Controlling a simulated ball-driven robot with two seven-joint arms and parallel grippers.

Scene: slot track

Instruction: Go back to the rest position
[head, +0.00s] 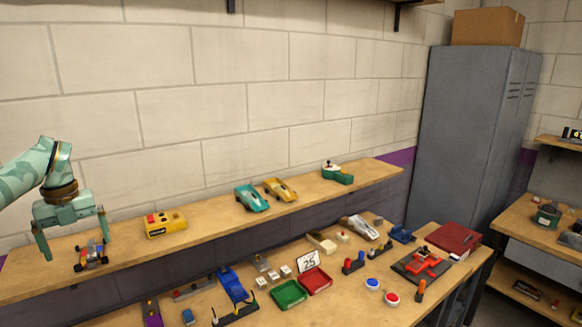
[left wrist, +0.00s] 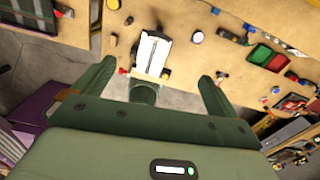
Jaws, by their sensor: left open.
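My left gripper (head: 75,248) is open above the left end of the long wooden shelf (head: 210,215). In the head view a small dark car with wheels and red and blue parts (head: 91,255) sits on the shelf just below and between its fingers. I cannot tell whether a finger touches the car. In the left wrist view the two fingers (left wrist: 157,78) stand wide apart. A white car-like piece (left wrist: 153,52) with dark wheels shows beyond them. My right gripper is in neither view.
A yellow box with buttons (head: 165,225), a teal car (head: 252,198) and a yellow car (head: 281,189) stand along the shelf. The lower bench holds green (head: 289,294) and red trays (head: 316,281) and several small parts. A grey locker (head: 470,130) stands at the right.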

